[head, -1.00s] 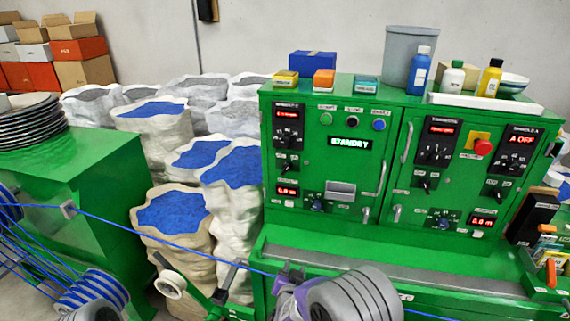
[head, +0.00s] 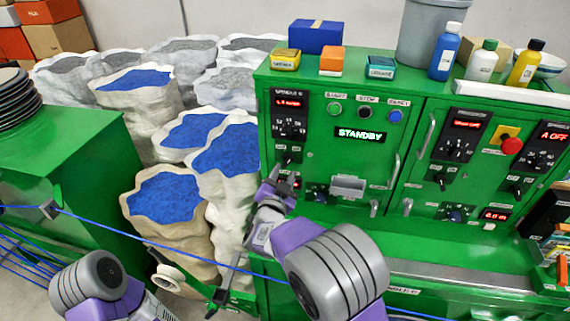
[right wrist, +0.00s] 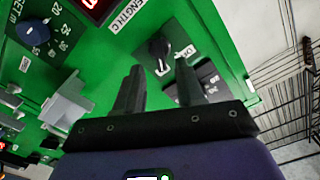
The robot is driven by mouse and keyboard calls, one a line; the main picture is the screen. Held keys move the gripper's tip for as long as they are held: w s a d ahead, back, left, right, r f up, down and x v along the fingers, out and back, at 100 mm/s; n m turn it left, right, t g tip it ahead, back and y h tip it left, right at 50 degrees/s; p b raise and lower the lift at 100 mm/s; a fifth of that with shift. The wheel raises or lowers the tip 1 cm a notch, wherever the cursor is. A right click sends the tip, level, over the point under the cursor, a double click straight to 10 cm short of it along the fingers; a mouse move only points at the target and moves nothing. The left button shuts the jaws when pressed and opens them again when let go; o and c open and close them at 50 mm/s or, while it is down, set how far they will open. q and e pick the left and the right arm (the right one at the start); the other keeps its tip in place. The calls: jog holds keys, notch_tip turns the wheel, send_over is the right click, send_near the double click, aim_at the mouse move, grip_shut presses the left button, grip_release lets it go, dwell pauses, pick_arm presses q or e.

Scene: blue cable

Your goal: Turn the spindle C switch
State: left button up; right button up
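The green control cabinet stands ahead. The black panel labelled SPINDLE C (head: 289,127) is at its upper left, with a red display and a dial. The small black switch (head: 287,160) sits just below that panel; it also shows in the right wrist view (right wrist: 159,50). My right gripper (head: 282,178) is just below and in front of the switch, partly covering the lower left cabinet. In the right wrist view the fingers (right wrist: 160,85) are apart and empty, with the switch showing in the gap beyond their tips. I cannot see contact. My left gripper is out of view.
A blue cable (head: 150,235) runs across the front, behind my right arm. Buttons and a STANDBY display (head: 360,134) are right of the panel. A grey handle box (head: 348,185) juts out nearby. Sacks of blue pellets (head: 165,195) stand left; bottles and boxes are on top.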

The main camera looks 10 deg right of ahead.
aim_at(287, 163)
jog(key=shift+x, duration=1.9)
grip_shut()
